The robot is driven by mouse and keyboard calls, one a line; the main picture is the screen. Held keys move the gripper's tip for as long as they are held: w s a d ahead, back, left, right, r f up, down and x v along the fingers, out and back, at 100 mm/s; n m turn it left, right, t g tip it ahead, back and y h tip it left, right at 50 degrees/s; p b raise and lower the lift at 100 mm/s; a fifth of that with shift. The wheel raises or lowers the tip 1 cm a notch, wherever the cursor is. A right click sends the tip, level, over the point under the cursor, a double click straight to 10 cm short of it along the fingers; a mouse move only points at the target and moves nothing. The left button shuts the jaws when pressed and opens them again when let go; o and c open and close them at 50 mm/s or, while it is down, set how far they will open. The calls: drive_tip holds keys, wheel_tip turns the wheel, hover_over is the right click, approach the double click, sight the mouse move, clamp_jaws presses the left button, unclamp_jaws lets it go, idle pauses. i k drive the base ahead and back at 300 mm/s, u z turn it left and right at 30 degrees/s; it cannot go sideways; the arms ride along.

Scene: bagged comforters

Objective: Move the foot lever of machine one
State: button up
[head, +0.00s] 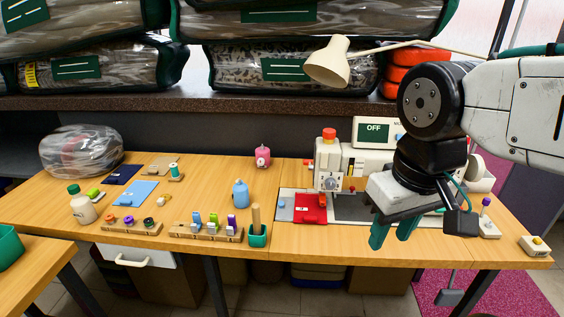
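The white sewing machine (331,165) stands at the right of the wooden table, with a red knob on top. Its screen (377,131) reads OFF; the lettering beside it is mostly hidden by my arm. A small dark grey pedal (448,298), which looks like the foot lever, is below the table's front edge, with a thin rod rising from it. I cannot tell its exact position. My gripper (393,232) hangs in front of the machine, near the table's front edge, teal fingers apart and nothing between them. The pedal is lower and to its right.
Red cloth (310,208) lies by the machine. A green cup (257,236), wooden spool racks (205,232) and a blue bottle (240,193) stand to the left. A dark table leg (474,294) is right of the pedal.

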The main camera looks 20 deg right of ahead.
sight(306, 162)
drive_tip(key=u, duration=1.6)
drive_tip(key=i, duration=0.75)
drive_tip(key=z, duration=1.85)
drive_tip(key=i, duration=0.5)
